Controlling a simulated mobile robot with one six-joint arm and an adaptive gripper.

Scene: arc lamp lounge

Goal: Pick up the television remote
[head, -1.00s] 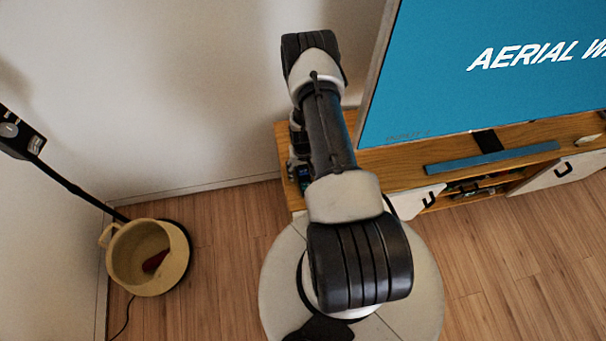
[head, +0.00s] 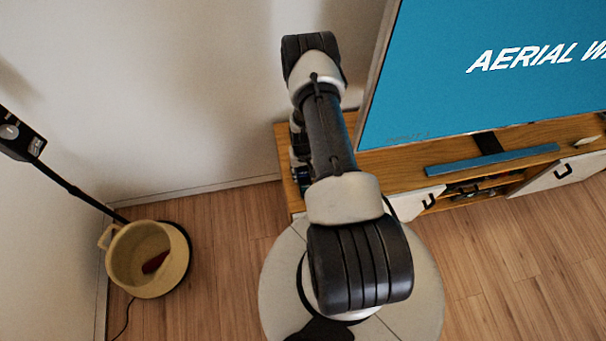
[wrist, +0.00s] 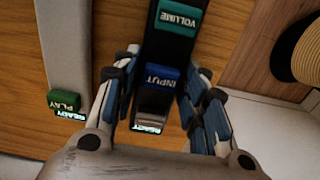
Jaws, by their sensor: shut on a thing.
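The television remote (wrist: 176,50) is a long black bar with a teal VOLUME label, a blue INPUT label and a lit READY strip at its near end. It is at the middle of the wrist view, over the wooden cabinet top. My gripper (wrist: 163,78) is shut on it, with one blue-padded finger along each long side. I cannot tell whether the remote still touches the wood. In the head view my arm hides the remote and most of my gripper at the left end of the cabinet.
A grey bar with a green PLAY label (wrist: 62,100) lies just left of my gripper. The cabinet top (head: 390,176) also bears a television (head: 450,80) and a blue bar (head: 490,160). A beige basket (head: 118,268) stands on the floor at left, beside a lamp pole.

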